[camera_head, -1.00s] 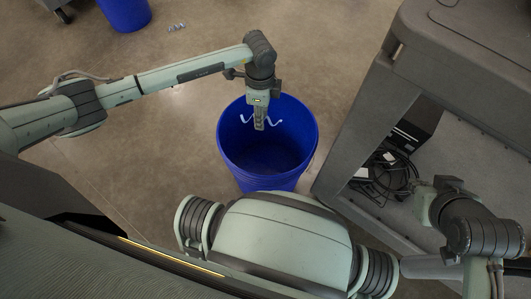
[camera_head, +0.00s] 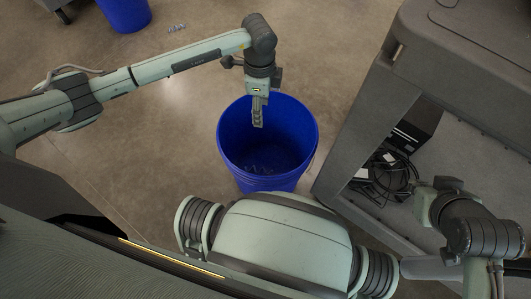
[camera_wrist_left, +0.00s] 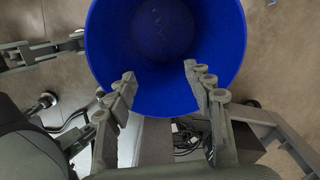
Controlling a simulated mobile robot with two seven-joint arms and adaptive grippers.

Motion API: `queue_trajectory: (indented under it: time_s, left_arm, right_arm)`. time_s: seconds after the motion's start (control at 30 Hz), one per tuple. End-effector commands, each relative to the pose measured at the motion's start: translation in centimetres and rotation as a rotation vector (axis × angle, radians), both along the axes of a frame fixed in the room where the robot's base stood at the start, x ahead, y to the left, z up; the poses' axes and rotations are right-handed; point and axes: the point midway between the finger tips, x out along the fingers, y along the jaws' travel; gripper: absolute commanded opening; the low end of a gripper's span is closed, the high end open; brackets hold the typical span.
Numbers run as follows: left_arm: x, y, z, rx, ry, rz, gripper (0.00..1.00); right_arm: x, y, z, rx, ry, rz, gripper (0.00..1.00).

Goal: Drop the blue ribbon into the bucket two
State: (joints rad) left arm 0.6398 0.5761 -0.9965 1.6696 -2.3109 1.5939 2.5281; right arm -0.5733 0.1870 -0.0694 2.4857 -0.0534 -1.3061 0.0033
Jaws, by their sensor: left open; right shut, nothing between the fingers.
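A blue bucket (camera_head: 228,150) stands on the floor in the middle of the head view, and its rim also shows in the left wrist view (camera_wrist_left: 232,60). No number is readable on it. A small ribbon (camera_head: 260,168) lies at its bottom, dark in the shade; it shows faintly in the left wrist view (camera_wrist_left: 158,16). My left gripper (camera_head: 258,118) is over the bucket's opening; its fingers (camera_wrist_left: 160,82) are apart with nothing between them. My right gripper (camera_head: 420,205) is at the lower right beside the cart, shut and empty, its fingertips hard to make out.
A second blue bucket (camera_head: 125,14) stands at the top left. Small pale pieces (camera_head: 177,27) lie on the floor near it. A grey cart (camera_head: 365,125) stands close to the bucket's right, with black cables (camera_head: 388,178) on its lower shelf. The floor left of the bucket is clear.

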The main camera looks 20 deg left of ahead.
Motion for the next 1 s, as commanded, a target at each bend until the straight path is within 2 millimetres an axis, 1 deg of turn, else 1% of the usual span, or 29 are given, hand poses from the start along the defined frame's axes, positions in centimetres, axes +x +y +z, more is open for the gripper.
queue_trajectory:
  time_s: [0.03, 0.2, 0.3, 0.4, 0.57, 1.0]
  left_arm:
    - [0.1, 0.0, 1.3, -0.002, -0.003, -0.003, 0.52]
    - [0.1, 0.0, 4.8, -0.002, -0.003, -0.002, 0.52]
    - [0.0, 0.0, 6.4, -0.002, -0.003, -0.002, 0.52]
    - [0.0, 0.0, 7.4, 0.0, -0.001, -0.001, 0.52]
    - [-0.1, 0.0, 8.1, 0.0, 0.001, -0.001, 0.52]
    - [0.0, 0.0, 8.1, 0.0, 0.001, -0.001, 0.52]
  right_arm:
    - [0.0, 0.0, 0.0, 0.0, 0.0, 0.0, 0.0]
    - [0.0, 0.0, 0.0, 0.0, 0.0, 0.0, 0.0]
    - [0.0, 0.0, 0.0, 0.0, 0.0, 0.0, 0.0]
    - [0.0, 0.0, 0.0, 0.0, 0.0, 0.0, 0.0]
    - [0.0, 0.0, 0.0, 0.0, 0.0, 0.0, 0.0]
    - [0.0, 0.0, 0.0, 0.0, 0.0, 0.0, 0.0]
